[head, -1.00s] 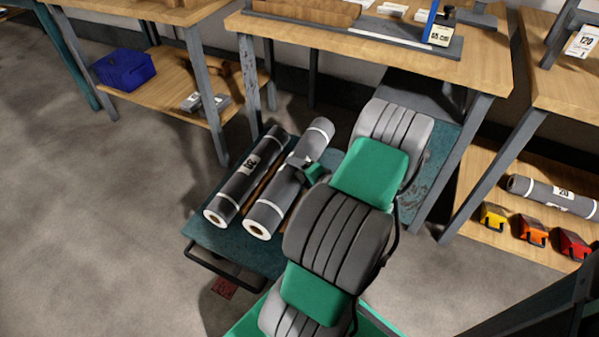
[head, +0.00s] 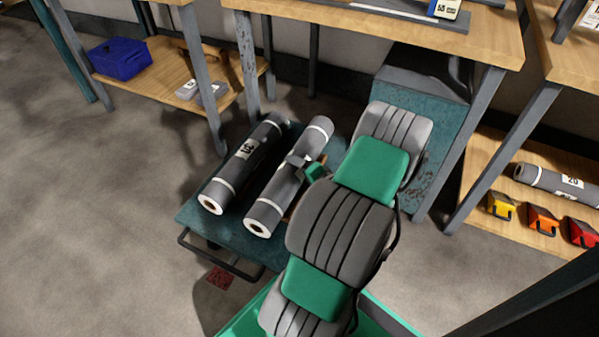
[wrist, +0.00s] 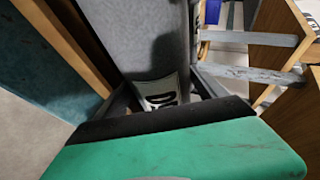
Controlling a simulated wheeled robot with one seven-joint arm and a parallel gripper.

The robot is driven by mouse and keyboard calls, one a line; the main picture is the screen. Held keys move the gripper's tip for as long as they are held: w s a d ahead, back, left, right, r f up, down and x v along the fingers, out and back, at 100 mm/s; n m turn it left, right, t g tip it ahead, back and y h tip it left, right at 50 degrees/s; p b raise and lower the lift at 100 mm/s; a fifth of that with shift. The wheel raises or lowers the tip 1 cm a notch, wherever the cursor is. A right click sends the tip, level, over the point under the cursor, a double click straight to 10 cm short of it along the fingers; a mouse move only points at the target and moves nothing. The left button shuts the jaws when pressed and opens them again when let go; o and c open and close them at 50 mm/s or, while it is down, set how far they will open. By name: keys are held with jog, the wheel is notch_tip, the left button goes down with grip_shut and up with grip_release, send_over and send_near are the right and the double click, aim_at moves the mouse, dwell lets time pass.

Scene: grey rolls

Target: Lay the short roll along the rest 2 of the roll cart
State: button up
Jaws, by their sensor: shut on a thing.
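The roll cart (head: 190,216) is a low teal platform in the middle of the head view. My gripper (head: 302,164) is shut around the middle of the short roll (head: 268,205), a grey roll with white bands. This roll lies slantwise over the cart, roughly parallel to another grey roll (head: 228,180) on its left. A wooden strip (head: 323,159) shows just right of the held roll. I cannot tell whether the roll touches it, nor read a rest number. In the wrist view the held roll (wrist: 145,35) fills the jaws, its label partly hidden; wooden edges (wrist: 50,35) run at left.
Workbenches with grey legs stand behind the cart. A blue box (head: 120,60) is on the left lower shelf. A teal cabinet (head: 437,130) stands right of the cart. The right shelf bears a grey roll (head: 550,180) and coloured bins (head: 543,219). The floor at left is clear.

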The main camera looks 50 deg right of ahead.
jog(key=o, duration=1.6)
jog(key=shift+s+a+f, duration=0.1)
jog(key=shift+a+f, duration=0.05)
jog(key=shift+f, duration=0.35)
jog(key=shift+s+a+f, duration=0.1)
jog(key=shift+f, duration=0.35)
jog(key=o, duration=0.4)
jog(key=shift+a+f, duration=0.1)
jog(key=p+v, duration=0.1)
jog(key=v, duration=0.1)
jog(key=r+p+v, duration=0.1)
jog(key=v, duration=0.2)
jog(key=p+v, duration=0.1)
jog(key=v, duration=0.2)
jog(key=shift+w+d+r, duration=0.25)
jog(key=shift+r, duration=0.15)
